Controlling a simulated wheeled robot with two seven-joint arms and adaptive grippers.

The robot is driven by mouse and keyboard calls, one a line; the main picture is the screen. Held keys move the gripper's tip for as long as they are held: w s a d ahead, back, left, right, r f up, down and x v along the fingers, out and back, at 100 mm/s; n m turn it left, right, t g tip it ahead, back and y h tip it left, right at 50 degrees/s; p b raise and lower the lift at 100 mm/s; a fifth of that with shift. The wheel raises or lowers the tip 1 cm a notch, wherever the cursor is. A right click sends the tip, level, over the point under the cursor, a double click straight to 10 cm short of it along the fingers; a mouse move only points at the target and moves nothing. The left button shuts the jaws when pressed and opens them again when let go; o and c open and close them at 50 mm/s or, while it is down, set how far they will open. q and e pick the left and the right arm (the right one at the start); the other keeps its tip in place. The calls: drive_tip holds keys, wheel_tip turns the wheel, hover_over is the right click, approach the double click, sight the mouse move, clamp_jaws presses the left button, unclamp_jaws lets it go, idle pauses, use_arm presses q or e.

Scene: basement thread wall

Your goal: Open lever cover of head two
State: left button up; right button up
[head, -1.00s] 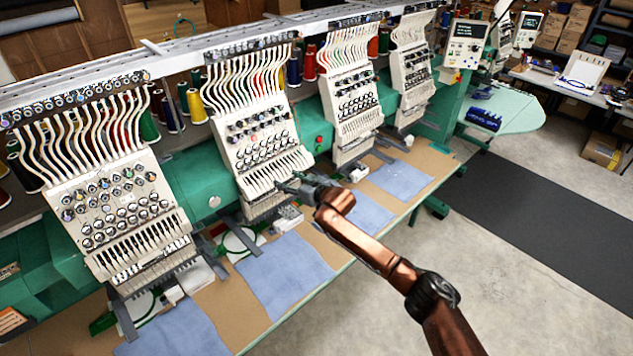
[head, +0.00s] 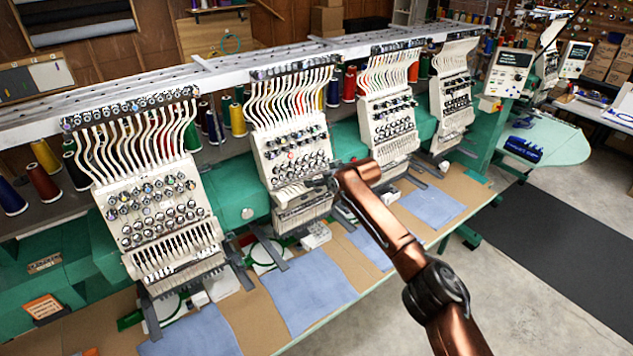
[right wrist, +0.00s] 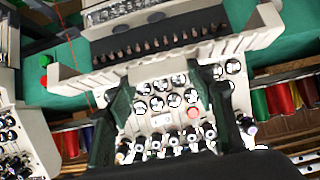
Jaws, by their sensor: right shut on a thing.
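Head two (head: 292,150) is the second white embroidery head from the left. Its pale lever cover (head: 290,193) appears swung outward and up from the lower face. In the right wrist view the cover (right wrist: 85,82) spans the frame as a long white bar, with a row of levers (right wrist: 160,45) exposed beyond it. My right gripper (head: 320,183) is at the cover's edge in front of the head. In the wrist view its two dark fingers (right wrist: 157,78) reach to the cover and are shut on it. The exact contact is partly hidden. My left gripper is not in view.
Other heads stand on both sides, one at the left (head: 165,200) and one at the right (head: 388,115). Blue cloths (head: 305,285) lie on the brown table (head: 255,325) below. A control panel (head: 508,72) stands at the right. The floor in front is clear.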

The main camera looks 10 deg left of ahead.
drive_tip(key=shift+a+r, duration=0.15)
drive_tip(key=shift+r, duration=0.1)
idle(0.3)
drive_tip(key=o, duration=1.7)
drive_tip(key=shift+w+a+f, duration=0.15)
drive_tip(key=shift+w+f, duration=0.05)
drive_tip(key=shift+w, duration=0.05)
drive_tip(key=shift+s+d, duration=0.1)
drive_tip(key=shift+d, duration=0.1)
drive_tip(key=v, duration=1.2)
drive_tip(key=shift+a+r, duration=0.1)
drive_tip(key=shift+r, duration=0.1)
